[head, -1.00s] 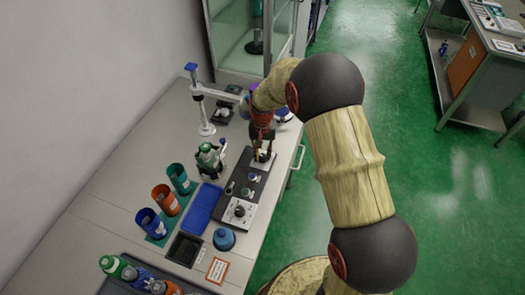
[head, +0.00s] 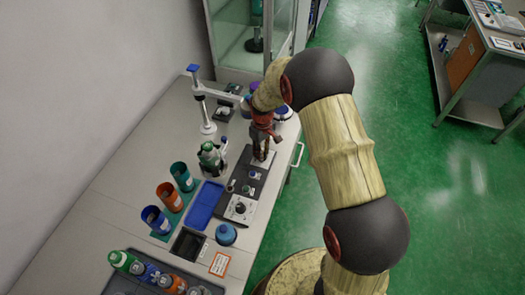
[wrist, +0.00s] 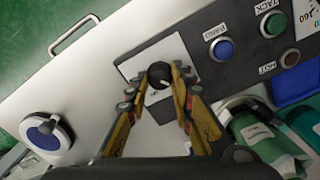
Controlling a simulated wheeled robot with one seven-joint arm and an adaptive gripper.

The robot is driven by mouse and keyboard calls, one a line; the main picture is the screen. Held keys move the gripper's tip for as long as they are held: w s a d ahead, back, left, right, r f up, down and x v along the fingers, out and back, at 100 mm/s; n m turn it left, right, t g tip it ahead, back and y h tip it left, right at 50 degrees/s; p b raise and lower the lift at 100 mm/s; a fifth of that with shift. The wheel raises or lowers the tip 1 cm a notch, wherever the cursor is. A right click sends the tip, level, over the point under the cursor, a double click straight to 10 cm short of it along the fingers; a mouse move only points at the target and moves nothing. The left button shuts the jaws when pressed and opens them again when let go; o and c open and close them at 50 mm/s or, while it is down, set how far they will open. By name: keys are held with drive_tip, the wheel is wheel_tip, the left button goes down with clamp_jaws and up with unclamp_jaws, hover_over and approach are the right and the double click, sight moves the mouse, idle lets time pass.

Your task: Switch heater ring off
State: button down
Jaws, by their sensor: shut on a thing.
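A round black knob (wrist: 158,71) sits on a white plate (wrist: 174,48) at one end of the dark applicator panel (wrist: 240,72). My gripper (wrist: 161,80) is shut on this knob, one finger on each side, in the wrist view. In the head view my gripper (head: 262,152) points down at the far end of the panel, and its fingers hide the knob. The panel also carries a blue button (wrist: 222,48), a green button (wrist: 273,23) and a dull red lamp labelled HOT (wrist: 290,57).
A blue tray (head: 204,206) and a green-topped bottle (head: 210,157) stand left of the panel. Several coloured cups (head: 169,195) stand further left. A stand with a blue top (head: 193,68) rises behind. The bench edge and green floor (head: 440,200) lie to the right.

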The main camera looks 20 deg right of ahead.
drive_tip(key=shift+n, duration=0.7)
drive_tip(key=c, duration=1.6)
unclamp_jaws()
drive_tip(key=shift+o, duration=0.3)
wheel_tip(320, 180, up, 12)
